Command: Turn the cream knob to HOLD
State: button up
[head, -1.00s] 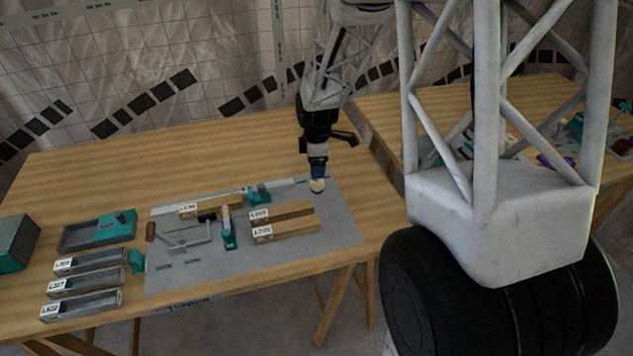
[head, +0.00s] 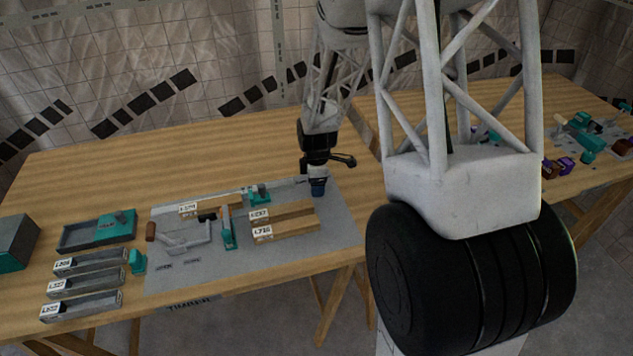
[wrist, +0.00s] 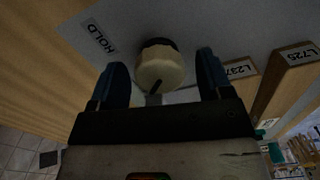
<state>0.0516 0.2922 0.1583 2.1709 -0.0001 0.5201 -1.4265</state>
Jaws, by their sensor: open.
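The cream knob (wrist: 160,68) shows in the wrist view, between the two blue fingertips of my gripper (wrist: 163,75). It has a faceted rim and a dark pointer mark on its near side. The HOLD label (wrist: 98,37) is on the grey panel to the left of the knob, and the mark does not face it. My gripper is open around the knob, with a gap on each side. In the head view my gripper (head: 318,188) is low over the right part of the grey panel (head: 335,225) and hides the knob.
Labelled wooden blocks L237 (wrist: 241,68) and L725 (wrist: 290,72) lie right of the knob in the wrist view. A teal lever (head: 228,230) and a bent handle (head: 180,237) stand on the panel. Several grey trays (head: 85,283) lie at left.

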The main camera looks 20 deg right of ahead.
jog(key=shift+c, duration=0.5)
jog(key=c, duration=0.8)
jog(key=shift+m, duration=0.5)
jog(key=m, duration=1.2)
jog(key=shift+d, duration=0.1)
jog(key=shift+m, duration=2.5)
